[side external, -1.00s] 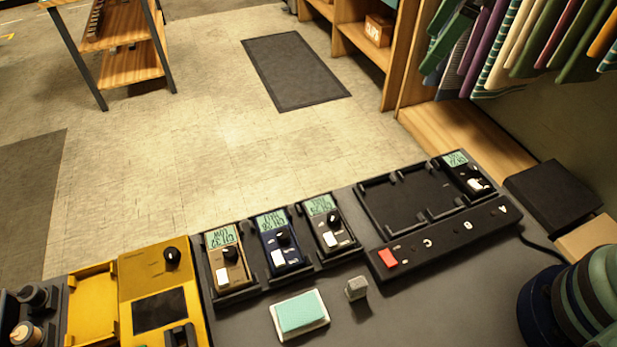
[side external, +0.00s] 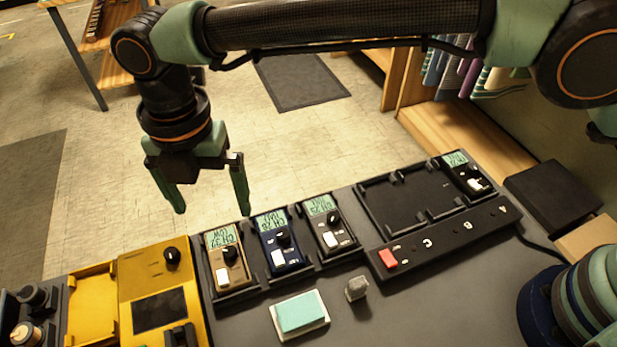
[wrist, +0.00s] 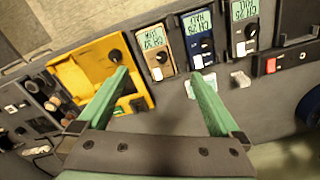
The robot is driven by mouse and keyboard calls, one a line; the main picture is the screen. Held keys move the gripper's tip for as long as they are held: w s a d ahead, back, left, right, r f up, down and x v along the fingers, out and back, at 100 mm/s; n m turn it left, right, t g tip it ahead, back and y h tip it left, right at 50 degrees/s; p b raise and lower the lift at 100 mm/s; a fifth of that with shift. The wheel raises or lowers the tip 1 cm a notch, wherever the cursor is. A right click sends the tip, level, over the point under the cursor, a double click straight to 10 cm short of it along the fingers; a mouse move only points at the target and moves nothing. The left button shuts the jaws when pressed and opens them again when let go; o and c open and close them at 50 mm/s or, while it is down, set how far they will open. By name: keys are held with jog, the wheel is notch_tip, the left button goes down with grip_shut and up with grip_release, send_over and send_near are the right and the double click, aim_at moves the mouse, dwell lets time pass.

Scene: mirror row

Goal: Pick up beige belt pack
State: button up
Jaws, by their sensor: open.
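My gripper (side external: 211,212) is open and empty, with green fingers pointing down. In the side view it appears above and behind the beige pack, apart from it. In the wrist view the open fingers (wrist: 158,76) appear to either side of the beige pack's lower end.
A navy pack (side external: 281,250) and a dark pack (side external: 331,232) stand close to the right of the beige one. A yellow device (side external: 158,295) is close on the left. A dark tray (side external: 412,196) with another pack lies right. A teal pad (side external: 300,313) and grey block (side external: 356,289) lie in front.

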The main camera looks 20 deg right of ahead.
send_over(224, 251)
jog(key=f, duration=0.7)
jog(key=shift+w+d+f, duration=0.1)
jog(key=shift+w+d, duration=0.1)
jog(key=shift+w, duration=0.05)
jog(key=shift+s+a+f, duration=0.1)
jog(key=shift+s+f, duration=0.05)
jog(key=shift+f, duration=1.2)
jog(key=shift+s+a+f, duration=0.1)
jog(key=shift+f, duration=1.2)
jog(key=c, duration=1.4)
jog(key=shift+o, duration=0.2)
jog(key=shift+r, duration=0.1)
